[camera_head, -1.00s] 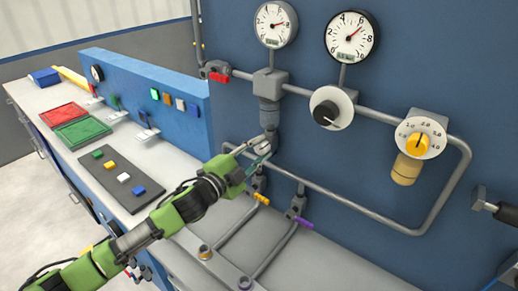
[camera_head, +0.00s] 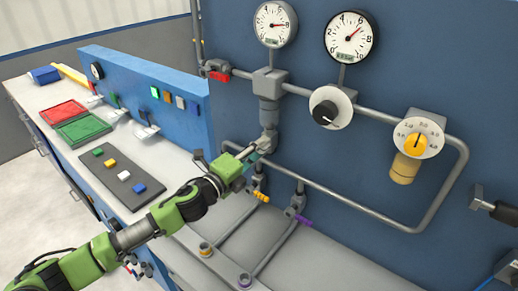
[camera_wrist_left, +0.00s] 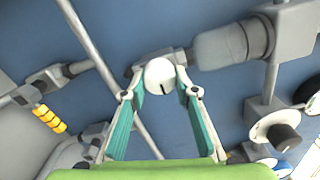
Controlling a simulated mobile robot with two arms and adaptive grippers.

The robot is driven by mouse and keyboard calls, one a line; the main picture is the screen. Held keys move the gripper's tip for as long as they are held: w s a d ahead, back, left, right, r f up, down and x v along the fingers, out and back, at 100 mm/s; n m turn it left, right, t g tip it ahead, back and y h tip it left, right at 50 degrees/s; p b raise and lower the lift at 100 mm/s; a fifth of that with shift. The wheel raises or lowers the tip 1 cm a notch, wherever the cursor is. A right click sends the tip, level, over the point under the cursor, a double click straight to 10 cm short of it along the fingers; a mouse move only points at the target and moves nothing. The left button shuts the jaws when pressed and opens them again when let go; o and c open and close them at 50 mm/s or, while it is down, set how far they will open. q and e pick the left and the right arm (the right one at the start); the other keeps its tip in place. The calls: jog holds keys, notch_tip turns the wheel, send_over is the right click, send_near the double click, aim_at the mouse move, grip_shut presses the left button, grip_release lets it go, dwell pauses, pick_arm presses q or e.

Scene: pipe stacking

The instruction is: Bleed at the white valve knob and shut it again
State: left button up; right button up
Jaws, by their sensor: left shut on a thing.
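The white valve knob (camera_wrist_left: 159,74) sits on a grey fitting in the left wrist view, with a short dark mark on its lower face. My left gripper (camera_wrist_left: 161,84) is shut on it, one fingertip on each side. In the head view my left gripper (camera_head: 258,152) reaches the pipework below the grey cylindrical body (camera_head: 269,112), and its fingers mostly hide the knob. My right gripper is not in view.
Two round gauges (camera_head: 275,24) (camera_head: 351,36) stand above the pipe. A black knob (camera_head: 325,113) and a yellow dial knob (camera_head: 416,142) are to the right. Yellow (camera_head: 261,196) and purple (camera_head: 304,221) handles sit just below my gripper, and a red handle (camera_head: 218,76) is upper left.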

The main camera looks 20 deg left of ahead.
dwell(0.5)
pick_arm(q)
jog(key=o, duration=1.1)
jog(key=v, duration=1.2)
